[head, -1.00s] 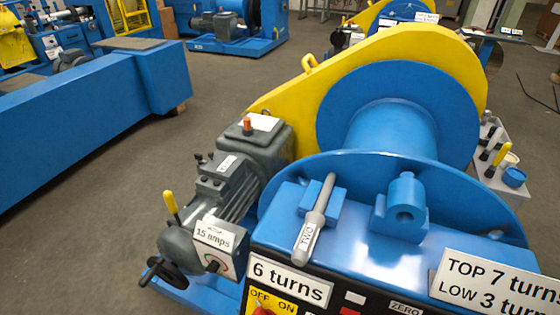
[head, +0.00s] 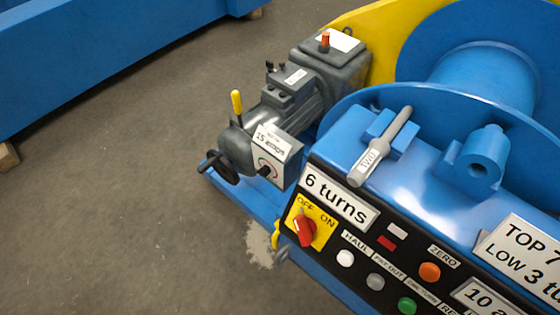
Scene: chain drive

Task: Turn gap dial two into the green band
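A small dial (head: 265,171) with a black knob and a coloured arc of red and green sits on the face of a pale box on the grey motor (head: 295,100). A card reading "15 amps" (head: 271,141) is above it. The knob's exact pointing direction is too small to tell, and no label calls this dial gap dial two. A grey rod-like piece (head: 381,147) labelled "TWO" rests on a blue bracket on the winch housing. My gripper is not in view.
A black control panel has a red OFF/ON switch (head: 304,228), an orange button (head: 429,271) and other buttons. A black handwheel (head: 221,168) and a yellow-tipped lever (head: 237,103) stick out from the motor. Grey floor (head: 120,200) is free at left. A long blue beam (head: 100,45) lies behind.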

